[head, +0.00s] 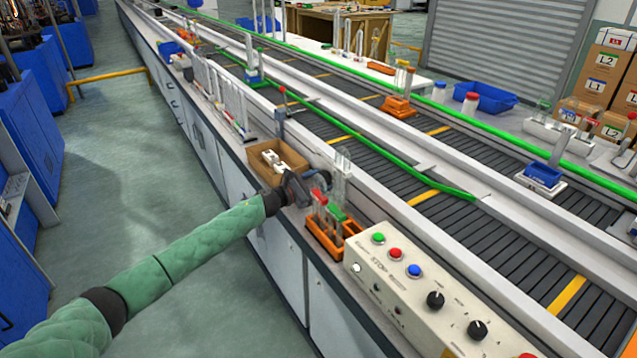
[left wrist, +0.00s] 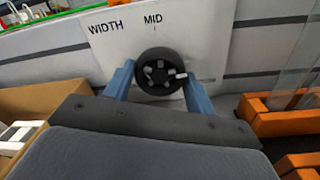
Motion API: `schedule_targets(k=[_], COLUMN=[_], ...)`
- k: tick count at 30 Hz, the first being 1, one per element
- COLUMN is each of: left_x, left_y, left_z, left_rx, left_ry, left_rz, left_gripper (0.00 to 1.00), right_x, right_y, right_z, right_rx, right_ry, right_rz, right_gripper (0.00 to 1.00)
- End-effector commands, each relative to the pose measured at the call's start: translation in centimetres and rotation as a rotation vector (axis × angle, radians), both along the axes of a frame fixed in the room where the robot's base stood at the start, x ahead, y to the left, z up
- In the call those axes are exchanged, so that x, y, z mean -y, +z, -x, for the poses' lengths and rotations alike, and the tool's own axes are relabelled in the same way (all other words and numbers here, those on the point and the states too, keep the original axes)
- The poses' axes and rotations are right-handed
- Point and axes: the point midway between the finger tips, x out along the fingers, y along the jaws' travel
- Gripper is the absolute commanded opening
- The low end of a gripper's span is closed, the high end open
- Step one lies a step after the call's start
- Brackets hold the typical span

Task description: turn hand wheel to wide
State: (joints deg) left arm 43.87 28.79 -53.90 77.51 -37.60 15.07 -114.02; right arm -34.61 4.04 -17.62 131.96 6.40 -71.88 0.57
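In the left wrist view, a black hand wheel (left wrist: 160,72) with a spoked hub is on a pale panel, below the printed words WIDTH and MID. A small white mark or knob on the wheel points to the right. The two blue-grey fingers of my left gripper (left wrist: 159,75) stand on either side of the wheel, close to its rim. I cannot tell whether they press on it. In the head view my left gripper (head: 294,188) is at the conveyor's near side, and the wheel is hidden or too small to make out. My right gripper is not in view.
A cardboard box (head: 257,172) with white parts is left of the gripper. An orange rack (head: 330,238) with capped tubes is close on its right. A control box (head: 455,290) with buttons and knobs is further right. The conveyor (head: 400,165) runs behind.

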Motion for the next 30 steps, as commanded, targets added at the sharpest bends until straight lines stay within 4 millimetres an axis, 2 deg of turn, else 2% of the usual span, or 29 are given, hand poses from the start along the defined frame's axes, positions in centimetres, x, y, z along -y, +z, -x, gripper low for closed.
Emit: schedule_targets(k=[11, 21, 30], left_x=[0.0, 0.0, 0.0], left_y=[0.1, 0.2, 0.2], left_z=[0.0, 0.0, 0.0], left_rx=[-0.073, -0.272, -0.425], left_ry=[0.001, 0.001, 0.001], left_rz=[0.053, 0.197, 0.308], left_gripper=[0.33, 0.33, 0.33], right_x=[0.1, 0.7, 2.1], right_y=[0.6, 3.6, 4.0], right_z=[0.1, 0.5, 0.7], right_rx=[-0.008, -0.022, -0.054], right_ry=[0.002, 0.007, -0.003], right_rz=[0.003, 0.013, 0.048], right_gripper=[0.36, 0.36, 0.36])
